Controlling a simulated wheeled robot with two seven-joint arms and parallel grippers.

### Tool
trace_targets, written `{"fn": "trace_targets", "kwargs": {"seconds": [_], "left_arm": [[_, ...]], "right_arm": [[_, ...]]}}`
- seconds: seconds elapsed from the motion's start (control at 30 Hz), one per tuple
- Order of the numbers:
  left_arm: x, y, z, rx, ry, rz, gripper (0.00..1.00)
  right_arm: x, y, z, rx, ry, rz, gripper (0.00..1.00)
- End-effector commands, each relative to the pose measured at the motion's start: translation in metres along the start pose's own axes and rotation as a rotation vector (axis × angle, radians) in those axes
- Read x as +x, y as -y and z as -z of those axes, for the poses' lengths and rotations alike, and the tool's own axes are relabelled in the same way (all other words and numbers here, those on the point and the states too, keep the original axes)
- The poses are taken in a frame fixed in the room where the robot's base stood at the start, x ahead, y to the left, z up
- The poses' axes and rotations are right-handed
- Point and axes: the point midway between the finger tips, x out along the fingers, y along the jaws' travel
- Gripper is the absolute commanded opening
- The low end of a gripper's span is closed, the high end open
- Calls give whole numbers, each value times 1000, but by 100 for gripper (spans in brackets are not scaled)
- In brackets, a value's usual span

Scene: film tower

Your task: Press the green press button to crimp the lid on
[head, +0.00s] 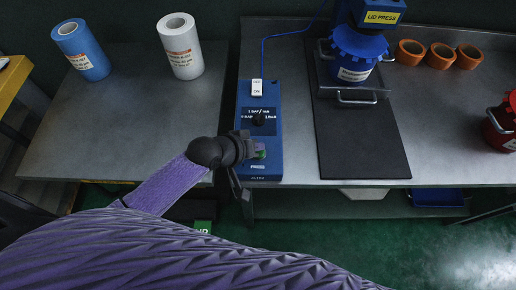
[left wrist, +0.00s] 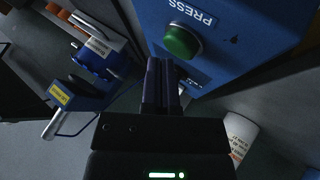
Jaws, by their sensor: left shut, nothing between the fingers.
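The green press button (left wrist: 182,42) sits on the blue control box (left wrist: 240,50), beside the word PRESS. In the head view the blue control box (head: 262,100) stands on the bench, and a little green of the button (head: 260,154) shows beside my gripper. My left gripper (left wrist: 163,62) is shut and empty, its fingertips close below the button; I cannot tell whether they touch it. In the head view my left gripper (head: 246,150) covers part of the box's lower end. The lid press (head: 372,14) stands at the back, with a blue lidded pot (head: 355,58) under its head. My right gripper is not in view.
A blue roll (head: 82,50) and a white roll (head: 180,46) stand on the left table. Several orange rings (head: 440,55) lie at the back right. A red container (head: 502,125) is at the right edge. The dark mat (head: 360,140) is bare in front of the press.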

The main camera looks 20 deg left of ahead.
Motion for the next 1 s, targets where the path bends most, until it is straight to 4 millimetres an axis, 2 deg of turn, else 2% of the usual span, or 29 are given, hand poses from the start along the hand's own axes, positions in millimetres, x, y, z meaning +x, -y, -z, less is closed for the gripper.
{"fn": "trace_targets", "kwargs": {"seconds": [1.0], "left_arm": [[8,6,-6,0,0,0,0]], "right_arm": [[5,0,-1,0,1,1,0]]}}
